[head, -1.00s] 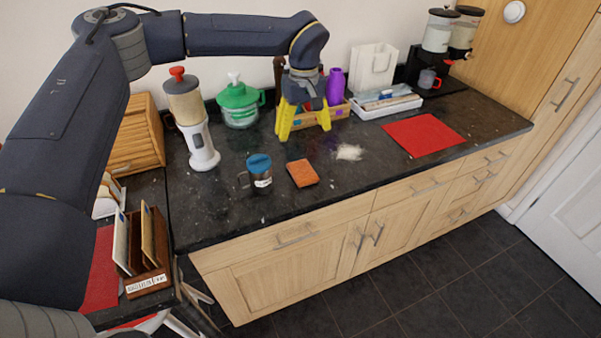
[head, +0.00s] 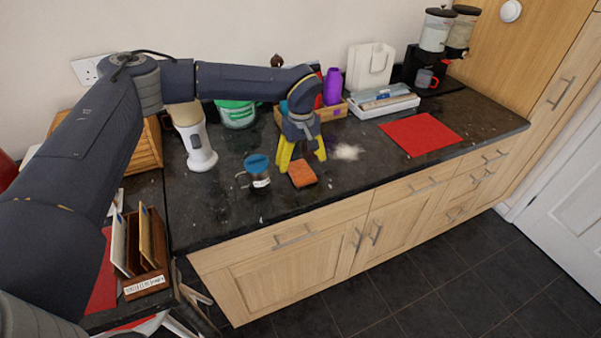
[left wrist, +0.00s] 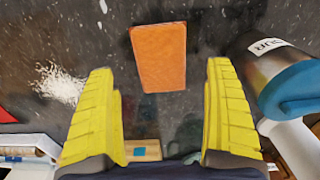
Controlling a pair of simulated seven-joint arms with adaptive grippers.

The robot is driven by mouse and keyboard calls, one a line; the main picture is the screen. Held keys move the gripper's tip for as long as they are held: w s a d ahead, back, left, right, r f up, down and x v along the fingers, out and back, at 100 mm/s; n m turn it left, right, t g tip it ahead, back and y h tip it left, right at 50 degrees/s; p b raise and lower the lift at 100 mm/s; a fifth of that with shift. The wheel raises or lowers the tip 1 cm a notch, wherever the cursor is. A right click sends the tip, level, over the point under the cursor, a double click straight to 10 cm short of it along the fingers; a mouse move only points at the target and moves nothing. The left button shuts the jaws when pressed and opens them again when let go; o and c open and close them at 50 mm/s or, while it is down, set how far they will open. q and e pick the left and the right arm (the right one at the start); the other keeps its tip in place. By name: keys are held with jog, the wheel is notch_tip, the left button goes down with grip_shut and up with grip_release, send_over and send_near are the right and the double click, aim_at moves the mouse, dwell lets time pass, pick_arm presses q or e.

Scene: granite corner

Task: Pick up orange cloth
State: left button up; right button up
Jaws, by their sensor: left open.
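The orange cloth (head: 302,173) is a small flat rectangle lying on the dark granite worktop near its front edge. In the left wrist view the cloth (left wrist: 159,57) lies beyond the fingertips, centred between the two fingers. My left gripper (head: 301,164) has yellow fingers pointing down, just behind and above the cloth. In the left wrist view the left gripper (left wrist: 162,95) is open with nothing between its fingers. My right gripper is in neither view.
A blue-lidded cup (head: 257,171) stands close to the left of the cloth. White crumbs (head: 347,152) lie to its right. A red mat (head: 421,134) lies farther right. A white tray (head: 385,103) and a wooden box (head: 334,112) are behind. A card rack (head: 146,252) stands at the left.

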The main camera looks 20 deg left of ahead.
aim_at(301, 170)
pick_arm(q)
jog(key=shift+f, duration=2.2)
jog(key=shift+c, duration=0.5)
jog(key=c, duration=1.2)
jog(key=shift+o, duration=0.2)
jog(key=shift+r, duration=0.1)
notch_tip(301, 170, up, 20)
